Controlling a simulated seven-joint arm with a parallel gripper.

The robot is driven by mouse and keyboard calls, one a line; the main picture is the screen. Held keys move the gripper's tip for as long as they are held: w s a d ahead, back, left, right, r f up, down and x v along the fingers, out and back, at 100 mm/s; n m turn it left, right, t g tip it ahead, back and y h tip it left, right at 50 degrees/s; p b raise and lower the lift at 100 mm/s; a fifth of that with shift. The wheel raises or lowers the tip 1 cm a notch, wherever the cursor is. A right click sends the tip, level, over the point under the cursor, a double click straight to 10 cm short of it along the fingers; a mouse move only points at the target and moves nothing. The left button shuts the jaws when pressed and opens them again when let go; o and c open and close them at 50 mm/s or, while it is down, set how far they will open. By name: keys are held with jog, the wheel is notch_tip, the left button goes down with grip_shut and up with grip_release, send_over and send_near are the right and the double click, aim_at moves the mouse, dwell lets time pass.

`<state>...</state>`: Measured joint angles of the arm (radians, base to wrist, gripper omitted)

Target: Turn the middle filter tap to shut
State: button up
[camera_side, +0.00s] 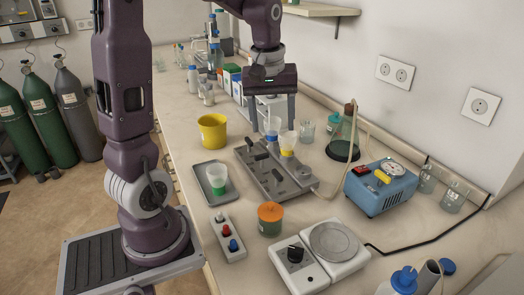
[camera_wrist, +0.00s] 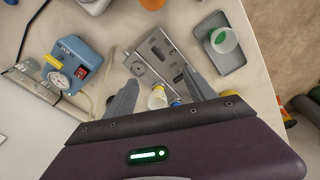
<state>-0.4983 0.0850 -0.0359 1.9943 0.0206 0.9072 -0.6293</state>
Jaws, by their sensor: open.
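The grey filter manifold (camera_side: 272,176) lies on the bench below my gripper, with dark lever taps along its top. The middle tap (camera_side: 261,157) appears to be the lever between the other two; its exact angle is too small to tell. The manifold (camera_wrist: 150,62) also shows in the wrist view, beyond the fingertips. My gripper (camera_side: 271,116) is open and empty, pointing down above the far end of the manifold; its fingers (camera_wrist: 160,76) are spread wide.
A grey tray (camera_side: 205,191) with a green-filled cup (camera_side: 216,178) lies left of the manifold; a yellow pot (camera_side: 213,131) stands behind it. A blue pump (camera_side: 382,188) and stoppered flask (camera_side: 344,138) are to the right. An orange-lidded jar (camera_side: 270,222) stands in front.

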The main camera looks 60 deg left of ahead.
aim_at(262, 154)
jog(key=a+f+n, duration=0.1)
jog(key=a+f, duration=0.1)
jog(key=a, duration=0.1)
jog(key=w+a+f+n+g, duration=0.1)
jog(key=a+f+n, duration=0.1)
jog(key=a+f, duration=0.1)
jog(key=w+a+f+n+h, duration=0.1)
jog(key=a+f+n, duration=0.1)
jog(key=a, duration=0.1)
jog(key=shift+w+a+f+g, duration=0.1)
jog(key=shift+a+f+g, duration=0.2)
jog(key=shift+a, duration=0.1)
jog(key=shift+n, duration=0.3)
notch_tip(262, 154, down, 7)
jog(key=shift+a+f, duration=0.15)
jog(key=shift+f, duration=0.05)
jog(key=shift+c, duration=0.4)
jog(key=c, duration=1.3)
